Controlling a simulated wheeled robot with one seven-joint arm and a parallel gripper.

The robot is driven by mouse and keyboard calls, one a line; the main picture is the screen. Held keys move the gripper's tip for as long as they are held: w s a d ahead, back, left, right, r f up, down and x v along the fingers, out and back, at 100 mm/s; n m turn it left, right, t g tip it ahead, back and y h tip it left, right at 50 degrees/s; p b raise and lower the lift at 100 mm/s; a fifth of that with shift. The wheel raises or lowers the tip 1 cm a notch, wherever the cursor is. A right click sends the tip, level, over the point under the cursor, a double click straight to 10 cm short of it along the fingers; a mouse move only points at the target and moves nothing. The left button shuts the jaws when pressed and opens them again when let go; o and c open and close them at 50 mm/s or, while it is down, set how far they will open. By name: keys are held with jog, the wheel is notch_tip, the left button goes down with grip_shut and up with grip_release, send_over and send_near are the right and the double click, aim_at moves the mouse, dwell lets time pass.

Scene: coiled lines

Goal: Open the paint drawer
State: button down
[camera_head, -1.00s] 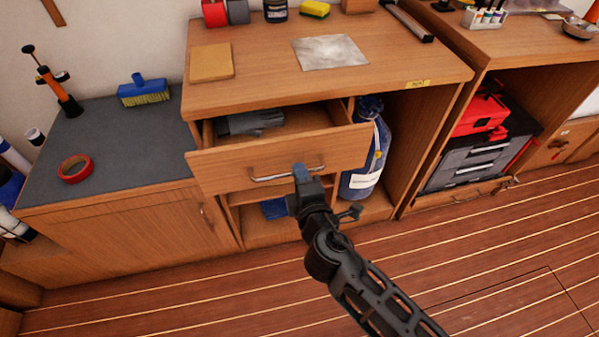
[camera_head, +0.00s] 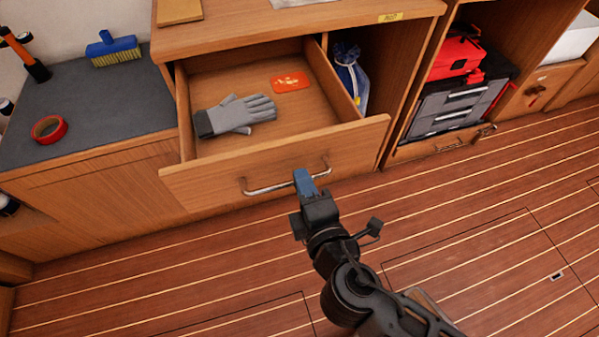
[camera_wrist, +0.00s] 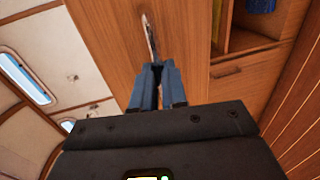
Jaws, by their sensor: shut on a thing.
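The wooden drawer (camera_head: 350,146) is pulled well out of the cabinet under the bench top. Its front carries a metal bar handle (camera_head: 262,190). Grey gloves (camera_head: 236,115) and an orange-red packet (camera_head: 290,82) lie inside it. My gripper (camera_head: 304,182) has blue fingertips and is shut on the handle near its right part. In the wrist view the blue fingers (camera_wrist: 157,82) close on the handle (camera_wrist: 150,38), which stands out from the drawer front. The part of the handle between the fingertips is hidden.
A blue bag (camera_head: 349,75) stands in the open compartment right of the drawer. A grey-topped counter (camera_head: 95,110) at left holds a red tape roll (camera_head: 49,129) and a blue brush (camera_head: 113,50). A toolbox stack (camera_head: 455,92) stands at right. The plank floor in front is clear.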

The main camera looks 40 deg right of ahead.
jog(key=shift+s, duration=0.15)
jog(key=c, duration=1.2)
grip_release()
jog(key=shift+b+v, duration=0.55)
jog(key=shift+v, duration=3.35)
